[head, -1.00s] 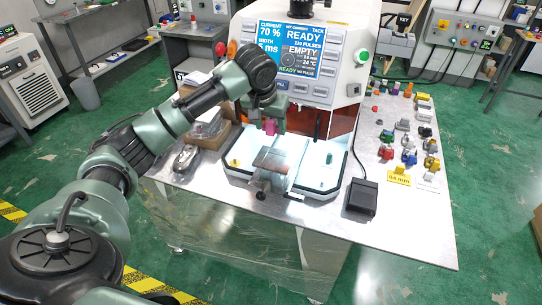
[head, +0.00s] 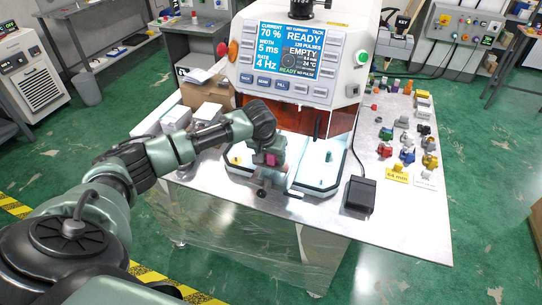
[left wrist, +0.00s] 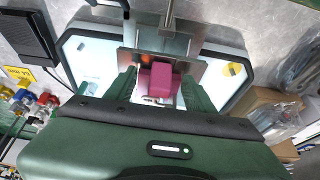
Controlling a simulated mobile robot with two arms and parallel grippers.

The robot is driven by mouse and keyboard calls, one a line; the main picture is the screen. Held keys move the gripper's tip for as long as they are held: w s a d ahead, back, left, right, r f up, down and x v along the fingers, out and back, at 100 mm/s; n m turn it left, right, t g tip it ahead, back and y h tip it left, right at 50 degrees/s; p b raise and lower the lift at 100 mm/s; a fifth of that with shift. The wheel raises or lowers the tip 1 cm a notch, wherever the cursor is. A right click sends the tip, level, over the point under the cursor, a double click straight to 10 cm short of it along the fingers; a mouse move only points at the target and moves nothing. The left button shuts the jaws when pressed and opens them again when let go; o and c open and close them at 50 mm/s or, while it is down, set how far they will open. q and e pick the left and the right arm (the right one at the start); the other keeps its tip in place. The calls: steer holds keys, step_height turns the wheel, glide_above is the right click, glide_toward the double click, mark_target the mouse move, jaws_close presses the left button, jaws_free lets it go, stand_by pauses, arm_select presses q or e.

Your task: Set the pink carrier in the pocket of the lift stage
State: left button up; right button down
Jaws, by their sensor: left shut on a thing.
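The pink carrier (head: 270,158) is a small block held between the fingers of my left gripper (head: 268,165). In the left wrist view the pink carrier (left wrist: 161,80) sits between the two green fingers, which are shut on it. The lift stage's metal plate (left wrist: 192,72) lies just beyond and below the carrier in that view. The gripper and carrier cover most of the stage in the head view. The pocket is hidden, and I cannot tell whether the carrier touches the stage. My right gripper is not in view.
A white tray with a black rim (head: 318,177) surrounds the stage. The machine with its screen (head: 287,50) stands close behind. A black pedal box (head: 359,194) and several coloured parts are to the right. Cardboard boxes (head: 207,95) stand at the left.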

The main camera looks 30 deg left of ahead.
arm_select(q)
steer(key=o, duration=1.5)
steer(key=shift+f, duration=0.15)
steer(key=shift+s+r, duration=0.1)
steer(key=shift+r, duration=0.2)
steer(key=b+v, duration=0.2)
steer(key=v, duration=0.9)
steer(key=shift+r, duration=0.3)
steer(key=shift+s, duration=0.1)
